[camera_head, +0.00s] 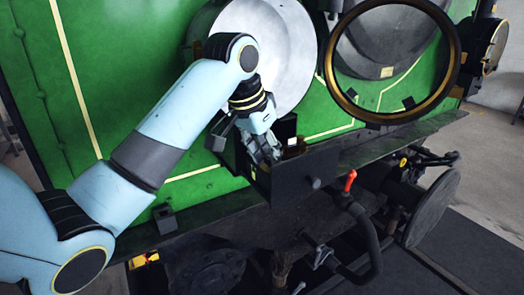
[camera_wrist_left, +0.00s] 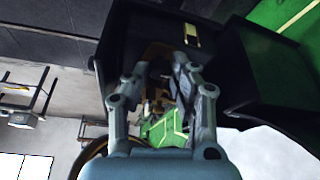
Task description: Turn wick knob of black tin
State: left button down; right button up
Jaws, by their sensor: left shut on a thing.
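The black tin (camera_head: 297,178) is an open box standing on the ledge at the front of the green tram. In the left wrist view its dark wall (camera_wrist_left: 135,30) surrounds the fingers. My left gripper (camera_head: 270,157) reaches down into the tin from above. Its two fingers (camera_wrist_left: 163,82) are closed in on a small part beside brass-coloured pieces (camera_wrist_left: 155,55). The wick knob is mostly hidden between the fingers, and its turn angle cannot be seen. My right gripper is not in view.
A large brass-rimmed ring (camera_head: 354,100) stands open to the right of the tin. A pale round disc (camera_head: 285,45) is behind my arm. A red-handled valve (camera_head: 350,181) and a round buffer (camera_head: 432,208) are at the lower right.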

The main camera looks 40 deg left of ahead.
pick_arm(q)
jog(key=shift+f, duration=0.1)
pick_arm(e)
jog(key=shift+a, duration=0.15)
pick_arm(q)
jog(key=c, duration=1.4)
grip_release()
jog(key=shift+c, duration=0.2)
jog(key=shift+o, duration=0.2)
jog(key=shift+w, duration=0.1)
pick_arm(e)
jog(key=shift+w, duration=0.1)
pick_arm(q)
jog(key=v, duration=0.7)
jog(key=shift+r, duration=0.35)
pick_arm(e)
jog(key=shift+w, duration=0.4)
pick_arm(q)
jog(key=shift+s, duration=0.3)
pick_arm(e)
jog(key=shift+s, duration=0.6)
